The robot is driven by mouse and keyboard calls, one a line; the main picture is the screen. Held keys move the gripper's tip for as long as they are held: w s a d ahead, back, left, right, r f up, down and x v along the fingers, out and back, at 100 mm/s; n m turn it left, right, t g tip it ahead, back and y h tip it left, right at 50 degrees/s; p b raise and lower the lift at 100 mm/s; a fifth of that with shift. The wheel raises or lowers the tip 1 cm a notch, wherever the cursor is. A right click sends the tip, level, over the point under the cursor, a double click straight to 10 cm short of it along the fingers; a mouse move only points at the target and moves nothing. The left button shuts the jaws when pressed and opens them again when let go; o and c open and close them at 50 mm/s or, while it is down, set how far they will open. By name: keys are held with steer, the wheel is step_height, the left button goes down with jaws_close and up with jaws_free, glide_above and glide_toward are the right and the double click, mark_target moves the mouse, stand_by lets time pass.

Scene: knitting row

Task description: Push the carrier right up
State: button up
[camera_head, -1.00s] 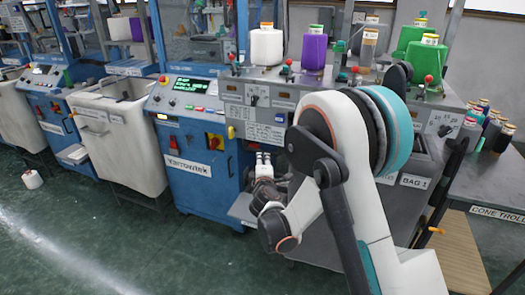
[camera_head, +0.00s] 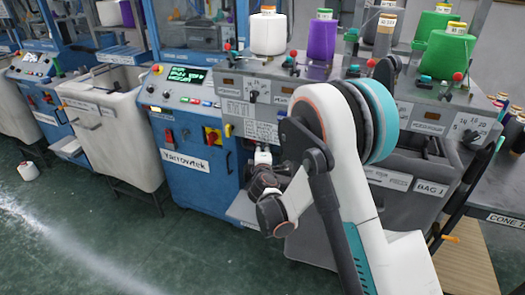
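I cannot pick out a part that is clearly the carrier. The knitting machine has a blue control cabinet (camera_head: 196,158) with a lit screen and a grey panel (camera_head: 262,92) with black levers and red-knobbed stalks. My gripper (camera_head: 263,155) is small and pale at the end of my folded arm. It appears just in front of the machine, right of the cabinet and below the grey panel. Whether it touches the machine does not show. Its fingers are too small and partly hidden to tell if they are open or shut, and I see nothing held.
White (camera_head: 268,30), purple (camera_head: 322,37) and green (camera_head: 447,50) yarn cones stand on the machine top. A grey bin labelled BAG 1 (camera_head: 405,182) stands behind my arm. A white bin (camera_head: 112,125) is left of the cabinet. A loose cone (camera_head: 28,171) lies on the open green floor.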

jaws_close()
step_height(320, 180, up, 40)
steer(key=p, duration=2)
steer(key=shift+r, duration=0.2)
steer(key=shift+w+r, duration=0.1)
steer(key=shift+w, duration=0.05)
steer(key=shift+o, duration=0.2)
jaws_free()
steer(key=shift+o, duration=0.9)
